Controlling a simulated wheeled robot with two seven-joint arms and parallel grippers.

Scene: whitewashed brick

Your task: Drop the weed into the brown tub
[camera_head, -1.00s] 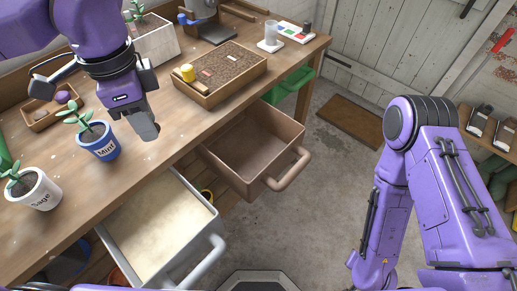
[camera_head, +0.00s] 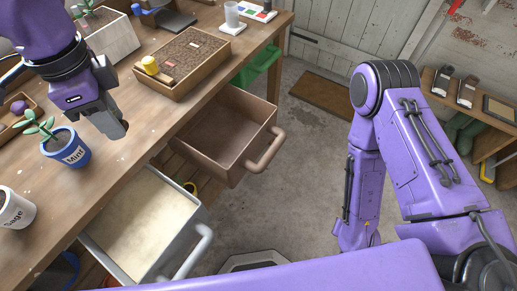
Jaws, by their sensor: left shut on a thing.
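The brown tub (camera_head: 208,157) is an open, empty drawer-like box with a handle, pulled out below the workbench's front edge. My left gripper (camera_head: 118,129) is above the workbench, right of the Mint pot and left of the brown tub. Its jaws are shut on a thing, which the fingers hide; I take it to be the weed. No loose weed shows elsewhere. My right arm shows on the right, but its gripper is out of view.
A blue Mint pot (camera_head: 76,155) and white Sage pot (camera_head: 14,212) stand on the workbench (camera_head: 150,137). A grey-white tub (camera_head: 190,262) with pale contents sticks out left of the brown one. A wooden soil tray (camera_head: 176,87) lies behind.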

